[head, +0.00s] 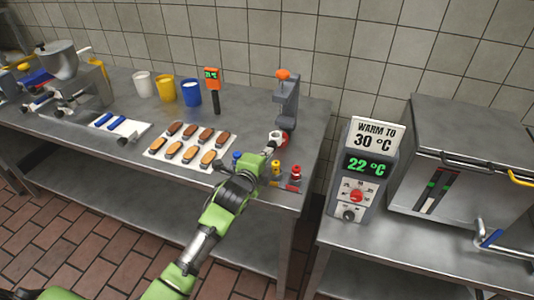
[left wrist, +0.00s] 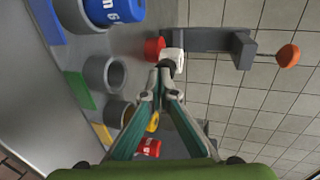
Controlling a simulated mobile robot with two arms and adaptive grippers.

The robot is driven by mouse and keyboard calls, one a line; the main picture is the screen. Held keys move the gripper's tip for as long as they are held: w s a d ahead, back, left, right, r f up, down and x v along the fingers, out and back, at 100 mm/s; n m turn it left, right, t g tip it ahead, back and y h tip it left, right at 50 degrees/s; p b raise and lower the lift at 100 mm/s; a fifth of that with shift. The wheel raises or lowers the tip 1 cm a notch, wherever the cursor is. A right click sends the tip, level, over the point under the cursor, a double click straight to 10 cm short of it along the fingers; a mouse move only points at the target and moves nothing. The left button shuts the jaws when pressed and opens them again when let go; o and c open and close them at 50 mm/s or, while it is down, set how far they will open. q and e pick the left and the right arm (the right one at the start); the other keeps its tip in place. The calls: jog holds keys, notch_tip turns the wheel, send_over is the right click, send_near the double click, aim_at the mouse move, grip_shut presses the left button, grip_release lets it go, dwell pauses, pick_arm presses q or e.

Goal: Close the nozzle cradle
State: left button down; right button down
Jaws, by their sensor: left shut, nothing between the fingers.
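The nozzle cradle is a grey upright stand (head: 286,105) with an orange knob (head: 283,74) on top. A small white ring-like part (head: 274,136) and a red part (head: 283,141) sit low on it. In the left wrist view the grey stand (left wrist: 215,40) lies sideways, with its white part (left wrist: 174,58) and red part (left wrist: 154,48) just beyond my fingertips. My left gripper (head: 268,151) is shut and empty, its tips at or very near the white part. I cannot tell whether they touch. My right gripper is out of view.
Yellow (head: 275,168) and red (head: 296,172) nozzles stand near the table's right edge. A tray (head: 157,150) of eclair-like pastries lies to the left, with white, yellow and blue cups behind. A temperature box (head: 360,180) stands on the right-hand table.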

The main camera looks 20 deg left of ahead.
aim_at(271, 144)
pick_arm(q)
jog(key=w, duration=0.6)
jog(key=shift+w+b, duration=0.2)
jog(key=shift+b, duration=0.15)
jog(key=shift+s+r, duration=0.1)
jog(key=shift+r, duration=0.05)
